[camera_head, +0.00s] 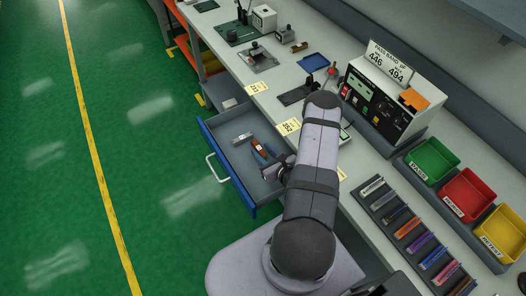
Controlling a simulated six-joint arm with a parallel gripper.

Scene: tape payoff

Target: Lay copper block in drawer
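The blue-fronted drawer (209,146) stands pulled out from the bench over the green floor. A small copper-brown piece (259,145) shows inside it, with a blue piece close by; I cannot tell for sure whether this is the copper block. A small silvery piece (242,138) lies farther left on the drawer floor. My gripper (268,166) is low over the right part of the drawer, beside the brown and blue pieces. My arm hides part of it, and its fingers are too small to tell whether they hold anything.
A dark rack (387,210) of several coloured strips lies on the bench, right of my arm. Green (433,160), red (468,195) and yellow (502,233) trays stand beyond it. A tester box (381,103) stands behind my arm. The drawer's left part looks mostly clear.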

